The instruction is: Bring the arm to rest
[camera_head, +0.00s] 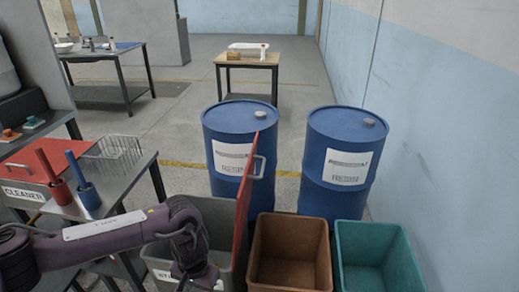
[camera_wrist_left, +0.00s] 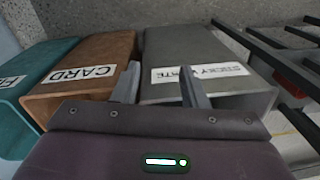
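My left arm comes in from the left in the head view, with its wrist bent down and the left gripper (camera_head: 200,278) low at the front of the grey bin (camera_head: 218,215). In the left wrist view the two fingers of the left gripper (camera_wrist_left: 158,75) stand apart with nothing between them. The labelled grey bin (camera_wrist_left: 185,50) lies beyond the fingers. My right gripper is not in view.
A red lid (camera_head: 243,205) stands upright at the grey bin's right side. A brown bin (camera_head: 290,243) and a teal bin (camera_head: 378,258) stand to the right, blue drums (camera_head: 235,140) behind. A metal bench (camera_head: 120,190) with brushes is at left.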

